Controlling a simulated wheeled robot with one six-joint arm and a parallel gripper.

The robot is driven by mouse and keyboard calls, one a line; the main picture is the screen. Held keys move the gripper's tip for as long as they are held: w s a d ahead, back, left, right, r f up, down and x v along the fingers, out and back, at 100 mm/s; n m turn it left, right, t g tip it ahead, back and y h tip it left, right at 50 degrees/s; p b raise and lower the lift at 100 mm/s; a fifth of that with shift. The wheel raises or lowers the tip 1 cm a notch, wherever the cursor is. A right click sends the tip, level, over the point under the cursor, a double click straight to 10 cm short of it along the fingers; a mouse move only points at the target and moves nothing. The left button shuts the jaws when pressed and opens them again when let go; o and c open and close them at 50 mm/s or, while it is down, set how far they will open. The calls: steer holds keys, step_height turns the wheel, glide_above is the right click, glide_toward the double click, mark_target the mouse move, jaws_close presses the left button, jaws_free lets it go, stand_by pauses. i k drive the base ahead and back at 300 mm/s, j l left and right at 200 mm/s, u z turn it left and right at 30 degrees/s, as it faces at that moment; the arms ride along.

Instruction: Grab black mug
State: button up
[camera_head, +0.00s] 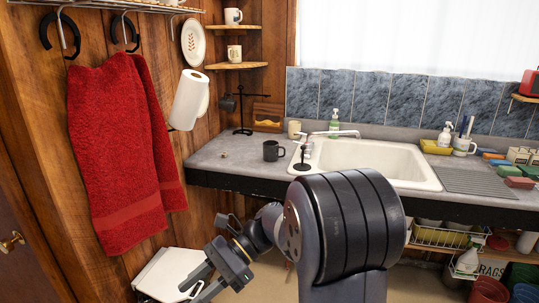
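A black mug (271,151) stands upright on the grey counter (225,160), left of the sink, with its handle toward the right. A second dark mug (227,104) hangs on a black stand farther back, near the wall. My gripper (196,288) is low at the bottom left, in front of and below the counter. Its fingers are apart, with nothing seen between them. It is well away from both dark mugs. My arm covers part of the counter's front edge.
The white sink (365,158) with a tap lies right of the mug. A black upright holder (302,158) stands close by at the sink's left rim. A tan cup (294,130) is behind. A red towel (115,140) hangs at left. A white bin (170,274) is below.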

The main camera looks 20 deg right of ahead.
mark_target(271, 148)
steer(key=i+l, duration=0.2)
steer(key=i, duration=0.25)
steer(key=i+l, duration=0.15)
steer(key=i, duration=0.25)
steer(key=i+l, duration=0.2)
steer(key=i, duration=0.25)
steer(key=i+l, duration=0.2)
steer(key=i, duration=0.2)
steer(key=i+l+z, duration=0.1)
steer(key=i+z, duration=0.15)
steer(key=z, duration=0.15)
steer(key=i+z, duration=0.25)
steer(key=z, duration=0.15)
steer(key=i+j+z, duration=0.1)
steer(key=z, duration=0.3)
steer(key=i+z, duration=0.15)
steer(key=z, duration=0.35)
